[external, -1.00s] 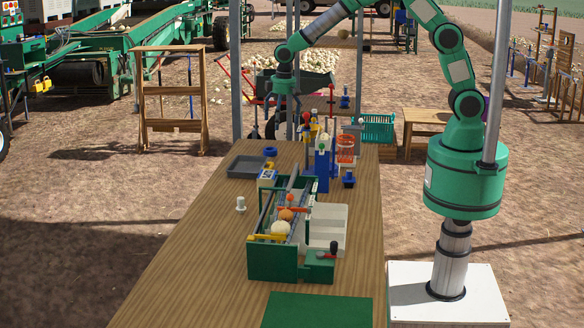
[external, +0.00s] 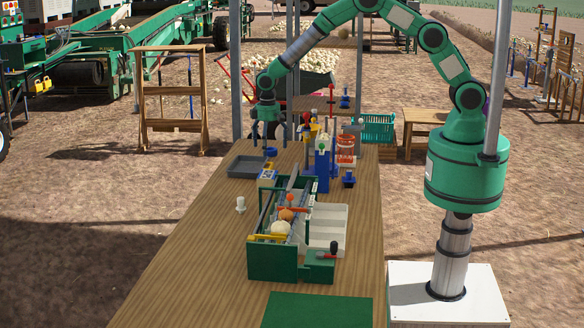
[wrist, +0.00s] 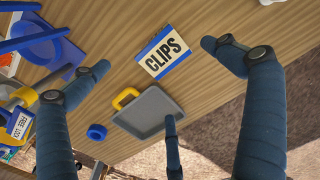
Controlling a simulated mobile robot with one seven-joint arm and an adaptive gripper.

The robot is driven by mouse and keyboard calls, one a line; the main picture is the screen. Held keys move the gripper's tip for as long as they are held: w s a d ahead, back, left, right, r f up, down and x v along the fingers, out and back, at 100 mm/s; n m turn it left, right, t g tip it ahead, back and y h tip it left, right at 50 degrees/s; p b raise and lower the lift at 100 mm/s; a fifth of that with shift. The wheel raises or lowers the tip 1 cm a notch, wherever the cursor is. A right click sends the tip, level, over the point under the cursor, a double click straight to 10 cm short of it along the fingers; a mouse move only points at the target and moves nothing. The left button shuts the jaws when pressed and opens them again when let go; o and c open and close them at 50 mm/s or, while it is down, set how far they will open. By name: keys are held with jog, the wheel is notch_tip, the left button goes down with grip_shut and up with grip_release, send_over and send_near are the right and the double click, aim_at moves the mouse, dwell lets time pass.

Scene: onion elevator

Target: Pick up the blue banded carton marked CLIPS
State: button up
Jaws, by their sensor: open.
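The carton marked CLIPS (wrist: 164,52) is white with blue bands and dark lettering, lying on the wooden table in the wrist view. In the external view a small white and blue box (external: 267,176), which looks like the same carton, stands beside the grey tray. My gripper (external: 268,134) is above the far end of the table, farther back than the carton. In the wrist view my gripper (wrist: 154,57) has its fingers spread wide and empty. The carton shows between two fingertips, apart from them and farther away.
A grey tray (wrist: 150,112), a yellow shackle-like piece (wrist: 125,97) and a blue ring (wrist: 97,131) are close to the carton. Blue stands and tools (external: 322,170) crowd its right side. A green sorting rack (external: 272,262) stands nearer the camera. The table's left side is mostly clear.

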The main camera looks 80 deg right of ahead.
aim_at(269, 174)
jog(key=shift+f, duration=4.3)
jog(key=shift+f, duration=0.1)
jog(key=shift+a+f, duration=0.15)
jog(key=shift+f, duration=2.35)
jog(key=shift+c, duration=0.5)
jog(key=c, duration=1.7)
jog(key=shift+o, duration=0.2)
jog(key=shift+r, duration=0.15)
notch_tip(269, 174, up, 10)
jog(key=shift+w+f, duration=0.1)
